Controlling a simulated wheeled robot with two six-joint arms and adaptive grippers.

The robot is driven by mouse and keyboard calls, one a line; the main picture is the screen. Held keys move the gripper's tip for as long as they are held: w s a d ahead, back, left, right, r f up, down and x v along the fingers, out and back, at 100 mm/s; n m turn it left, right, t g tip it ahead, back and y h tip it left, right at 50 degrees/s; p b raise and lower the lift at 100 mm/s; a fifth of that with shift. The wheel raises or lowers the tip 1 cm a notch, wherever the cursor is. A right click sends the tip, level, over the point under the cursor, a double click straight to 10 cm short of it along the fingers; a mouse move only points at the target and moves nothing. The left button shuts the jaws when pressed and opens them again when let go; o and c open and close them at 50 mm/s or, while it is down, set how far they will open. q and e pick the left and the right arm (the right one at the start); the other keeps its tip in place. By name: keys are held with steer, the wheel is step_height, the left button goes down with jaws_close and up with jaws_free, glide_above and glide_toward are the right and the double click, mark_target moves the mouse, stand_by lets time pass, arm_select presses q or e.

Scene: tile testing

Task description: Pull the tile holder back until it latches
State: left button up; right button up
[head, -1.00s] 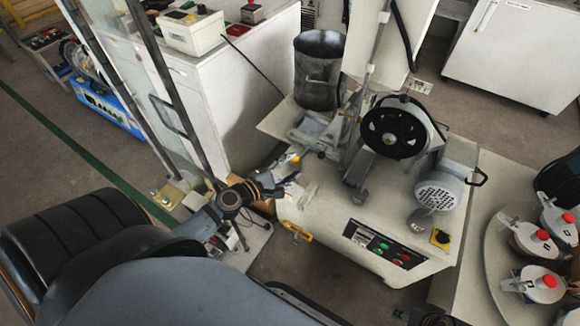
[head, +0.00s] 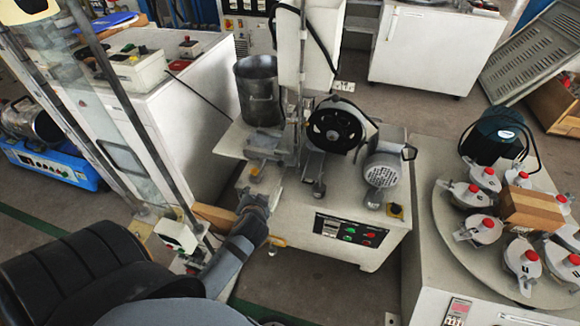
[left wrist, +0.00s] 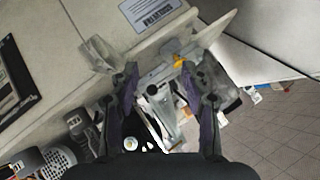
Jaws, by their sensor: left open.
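The tile holder (head: 265,142) appears to be the grey metal part on the white machine's left ledge, below the metal bucket, with a small yellow piece at its front. My left gripper (head: 259,194) is just in front of that ledge, its fingers hard to make out against the machine. In the left wrist view my left gripper (left wrist: 155,65) is open, with its two fingers wide apart. A grey metal part (left wrist: 162,105) and a yellow piece (left wrist: 181,62) show between the fingers, and no grip on them is visible. My right gripper is not in view.
The machine's control panel (head: 350,231) is right of my left arm. A metal bucket (head: 258,90) stands behind the ledge. A white cabinet (head: 185,105) is to the left. A round table (head: 450,225) with several red-capped pots is at the right.

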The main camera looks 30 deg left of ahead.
mark_target(278, 164)
arm_select(q)
steer(key=w+m+t, duration=0.4)
steer(key=w, duration=0.1)
steer(key=w+d+m+t+h, duration=0.1)
steer(key=w+m, duration=0.1)
steer(key=w, duration=0.1)
steer(key=shift+d+r+t, duration=0.1)
steer(key=shift+r+t, duration=0.05)
steer(key=shift+t, duration=0.25)
steer(key=b+x, duration=0.1)
steer(key=x, duration=0.9)
steer(key=shift+w, duration=0.2)
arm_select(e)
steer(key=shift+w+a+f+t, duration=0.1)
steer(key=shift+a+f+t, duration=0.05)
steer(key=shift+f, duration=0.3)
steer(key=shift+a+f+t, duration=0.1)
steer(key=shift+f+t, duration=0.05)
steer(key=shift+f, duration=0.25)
arm_select(q)
steer(key=c, duration=1)
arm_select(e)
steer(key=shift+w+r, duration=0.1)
